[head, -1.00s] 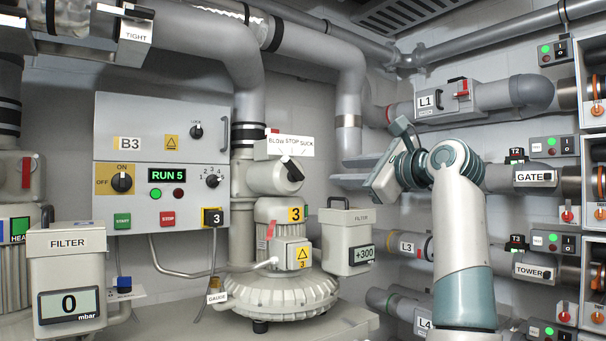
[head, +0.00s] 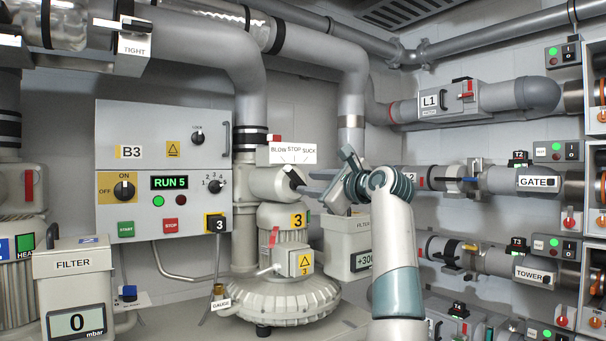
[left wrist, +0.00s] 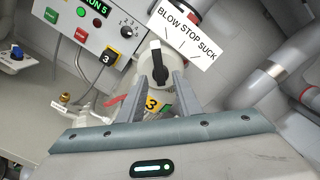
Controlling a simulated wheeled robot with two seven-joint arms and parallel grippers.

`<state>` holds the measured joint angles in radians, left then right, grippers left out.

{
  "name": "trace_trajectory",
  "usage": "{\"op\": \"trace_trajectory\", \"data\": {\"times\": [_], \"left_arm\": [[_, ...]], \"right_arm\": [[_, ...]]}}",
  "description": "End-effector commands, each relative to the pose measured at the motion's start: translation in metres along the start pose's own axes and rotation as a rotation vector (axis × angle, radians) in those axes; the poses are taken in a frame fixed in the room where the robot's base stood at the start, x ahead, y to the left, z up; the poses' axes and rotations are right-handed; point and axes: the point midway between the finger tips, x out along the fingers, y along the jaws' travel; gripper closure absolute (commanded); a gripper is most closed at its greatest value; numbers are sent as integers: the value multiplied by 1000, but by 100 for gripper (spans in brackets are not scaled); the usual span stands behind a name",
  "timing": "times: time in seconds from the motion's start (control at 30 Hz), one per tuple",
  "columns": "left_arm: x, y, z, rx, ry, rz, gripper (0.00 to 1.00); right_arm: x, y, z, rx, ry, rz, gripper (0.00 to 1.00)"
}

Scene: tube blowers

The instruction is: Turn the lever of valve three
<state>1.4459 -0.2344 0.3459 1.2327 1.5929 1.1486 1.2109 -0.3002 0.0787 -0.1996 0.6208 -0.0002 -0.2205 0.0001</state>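The lever (head: 293,177) of valve three is a black handle on the grey valve body above the blower marked 3. In the left wrist view the lever (left wrist: 158,63) has a pale tip that points up toward the BLOW side of the BLOW STOP SUCK plate (left wrist: 182,35). The plate (head: 292,153) also shows in the head view. My left gripper (head: 311,183) is just right of the lever. In the left wrist view my left gripper (left wrist: 159,77) is open, its fingers apart on either side of the lever's lower end. Contact cannot be told. My right gripper is out of view.
Control box B3 (head: 140,217) reads RUN 5 and stands left of the valve. A filter canister (head: 345,245) is right of the blower, partly behind my arm. A thick grey pipe (head: 249,95) rises above the valve. Pipes L1 (head: 512,97) and others line the right wall.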

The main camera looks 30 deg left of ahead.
Motion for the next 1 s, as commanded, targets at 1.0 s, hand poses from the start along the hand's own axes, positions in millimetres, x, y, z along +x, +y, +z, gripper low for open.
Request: {"op": "trace_trajectory", "data": {"times": [1.0], "left_arm": [[41,0,0,2,0,-1,96]], "right_arm": [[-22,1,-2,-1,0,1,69]]}}
